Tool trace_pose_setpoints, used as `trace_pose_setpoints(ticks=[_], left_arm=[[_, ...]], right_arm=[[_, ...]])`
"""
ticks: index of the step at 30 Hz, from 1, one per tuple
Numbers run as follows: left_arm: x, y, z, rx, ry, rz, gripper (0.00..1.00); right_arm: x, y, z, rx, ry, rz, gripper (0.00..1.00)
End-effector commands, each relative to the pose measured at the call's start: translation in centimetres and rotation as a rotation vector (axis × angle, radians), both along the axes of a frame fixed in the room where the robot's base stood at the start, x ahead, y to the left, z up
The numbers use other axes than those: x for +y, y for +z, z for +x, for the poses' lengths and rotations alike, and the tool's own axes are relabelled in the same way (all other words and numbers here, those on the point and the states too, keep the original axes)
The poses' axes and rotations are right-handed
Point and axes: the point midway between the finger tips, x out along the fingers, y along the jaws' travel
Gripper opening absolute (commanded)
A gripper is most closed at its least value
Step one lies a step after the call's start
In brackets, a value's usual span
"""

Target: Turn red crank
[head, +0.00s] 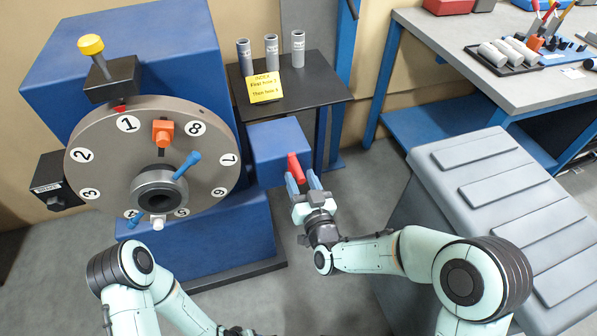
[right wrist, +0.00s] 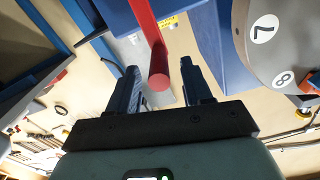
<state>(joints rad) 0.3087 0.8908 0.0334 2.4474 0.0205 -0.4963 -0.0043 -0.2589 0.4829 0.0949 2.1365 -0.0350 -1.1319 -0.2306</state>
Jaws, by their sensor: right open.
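The red crank handle (head: 296,168) sticks out from the blue box at the right side of the big blue machine. My right gripper (head: 303,180) is open at the handle, with its fingers on either side of the handle's near end. In the right wrist view, the red handle (right wrist: 148,38) reaches in between the two open fingers (right wrist: 163,82), with a gap showing on both sides. The crank's joint with the box is mostly hidden. Only part of my left arm shows at the bottom left; its gripper is out of view.
A numbered grey disc (head: 105,180) with an orange block (head: 162,131) and a blue lever (head: 187,165) faces me on the machine. A black side table (head: 320,85) holds grey cylinders and a yellow note (head: 264,87). A grey ridged case (head: 490,190) stands at the right.

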Motion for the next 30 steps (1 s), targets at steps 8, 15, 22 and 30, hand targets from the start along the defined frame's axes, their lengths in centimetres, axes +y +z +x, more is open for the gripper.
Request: trace_pose_setpoints(ticks=[8, 15, 22, 30], left_arm=[[0.1, -0.1, 0.2, -0.004, 0.001, 0.002, 0.64], [0.1, -0.1, 0.2, -0.005, 0.002, 0.002, 0.64], [0.1, -0.1, 0.2, -0.004, 0.001, 0.002, 0.64], [0.1, -0.2, 0.2, -0.006, 0.002, 0.003, 0.64]], right_arm=[[0.8, 0.0, 2.5, 0.001, -0.001, 0.000, 0.50], [0.9, -0.1, 2.7, 0.002, -0.001, -0.001, 0.50], [0.9, 0.0, 2.7, 0.001, -0.001, 0.000, 0.00], [1.0, -0.1, 2.7, 0.003, -0.001, 0.006, 0.00]])
